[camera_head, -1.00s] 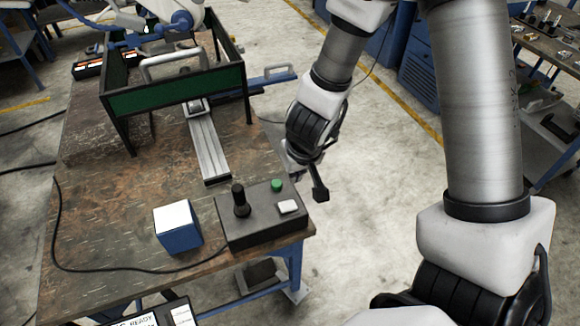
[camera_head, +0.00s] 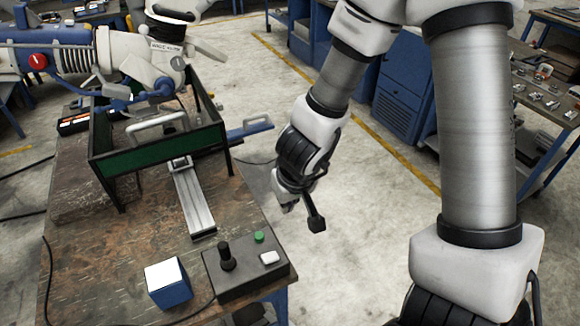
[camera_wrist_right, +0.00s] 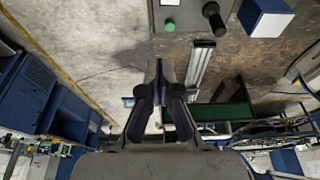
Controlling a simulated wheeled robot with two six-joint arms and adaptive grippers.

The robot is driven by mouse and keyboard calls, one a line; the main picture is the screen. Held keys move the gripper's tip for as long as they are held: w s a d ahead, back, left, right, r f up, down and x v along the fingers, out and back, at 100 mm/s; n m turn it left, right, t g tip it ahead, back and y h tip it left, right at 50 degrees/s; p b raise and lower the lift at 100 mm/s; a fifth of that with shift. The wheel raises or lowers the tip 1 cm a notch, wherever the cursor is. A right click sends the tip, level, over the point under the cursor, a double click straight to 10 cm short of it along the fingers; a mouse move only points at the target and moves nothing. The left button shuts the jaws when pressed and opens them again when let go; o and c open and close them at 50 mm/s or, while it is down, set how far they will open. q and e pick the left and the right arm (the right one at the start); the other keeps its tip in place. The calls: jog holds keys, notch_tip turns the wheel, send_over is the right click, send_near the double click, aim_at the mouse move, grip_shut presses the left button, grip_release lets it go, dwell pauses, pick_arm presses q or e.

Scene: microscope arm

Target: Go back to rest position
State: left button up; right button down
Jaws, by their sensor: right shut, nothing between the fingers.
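My right gripper (camera_head: 288,208) hangs past the right edge of the worktable in the head view, over open floor. In the right wrist view its fingers (camera_wrist_right: 160,66) meet at the tips and hold nothing. It is apart from the control box (camera_head: 243,269), which has a black joystick, a green button and a white button. My left gripper is in neither view.
The worktable (camera_head: 105,262) carries a blue-and-white cube (camera_head: 168,283), a metal rail (camera_head: 193,205) and a green-panelled frame (camera_head: 160,152). A blue-and-white machine arm (camera_head: 95,55) reaches over the frame. Blue cabinets (camera_head: 398,105) stand behind. The floor (camera_head: 345,215) right of the table is clear.

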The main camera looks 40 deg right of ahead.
jog(key=shift+s+d+r, duration=0.1)
jog(key=shift+s+r, duration=0.2)
jog(key=shift+r, duration=0.35)
jog(key=s+f+n+g+h+b, duration=0.15)
jog(key=s+f+b, duration=0.4)
jog(key=f, duration=0.75)
jog(key=s+f+n+g+b, duration=0.25)
jog(key=s+f+b, duration=0.3)
jog(key=f, duration=0.75)
jog(key=s+f+n+g+h+b, duration=0.15)
jog(key=s+f+b, duration=0.35)
jog(key=f, duration=0.8)
jog(key=w+a+f+m+t+y, duration=0.1)
jog(key=a+f+m+t+y, duration=0.1)
jog(key=a+f+m+y, duration=0.1)
jog(key=shift+w+a+f+y, duration=0.25)
jog(key=shift+a+y, duration=0.25)
jog(key=shift+a, duration=0.7)
